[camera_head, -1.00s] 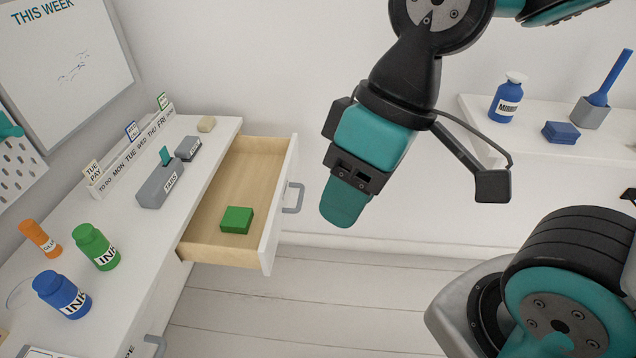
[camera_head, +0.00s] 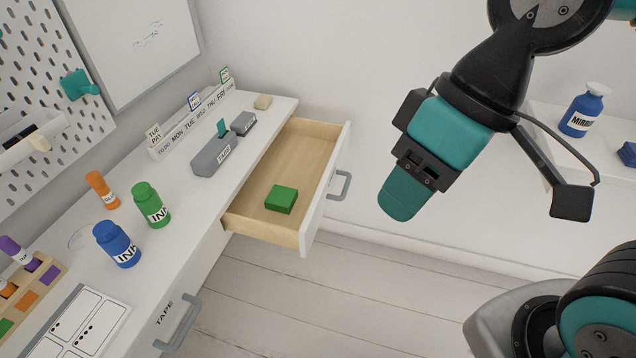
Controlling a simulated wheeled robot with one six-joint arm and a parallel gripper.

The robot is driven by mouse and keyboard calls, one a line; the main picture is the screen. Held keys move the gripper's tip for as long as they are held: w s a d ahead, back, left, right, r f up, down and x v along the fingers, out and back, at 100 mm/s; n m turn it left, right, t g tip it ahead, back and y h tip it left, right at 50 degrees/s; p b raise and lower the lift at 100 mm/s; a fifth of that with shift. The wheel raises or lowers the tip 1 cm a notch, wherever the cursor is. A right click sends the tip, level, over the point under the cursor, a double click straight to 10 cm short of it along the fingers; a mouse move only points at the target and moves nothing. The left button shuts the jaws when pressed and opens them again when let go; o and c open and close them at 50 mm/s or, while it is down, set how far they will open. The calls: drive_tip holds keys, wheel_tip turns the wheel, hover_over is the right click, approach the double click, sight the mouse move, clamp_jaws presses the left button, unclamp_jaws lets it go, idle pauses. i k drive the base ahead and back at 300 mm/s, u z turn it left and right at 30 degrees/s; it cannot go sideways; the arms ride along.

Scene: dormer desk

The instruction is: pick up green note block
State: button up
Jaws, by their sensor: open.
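The green note block (camera_head: 281,199) lies flat inside the pulled-out drawer (camera_head: 262,232), near the drawer's front end. The drawer is otherwise empty. My gripper (camera_head: 402,200) hangs in the air to the right of the drawer, apart from the block and pointing downward. It is open, though from this side its fingers overlap and the gap between them is hidden. Nothing shows in its grip.
The drawer's handle (camera_head: 341,186) juts right. A shelf (camera_head: 545,125) stands at right.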

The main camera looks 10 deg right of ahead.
sight(281, 199)
drive_tip(key=z, duration=1.2)
drive_tip(key=i, duration=1.35)
drive_tip(key=u, duration=2.6)
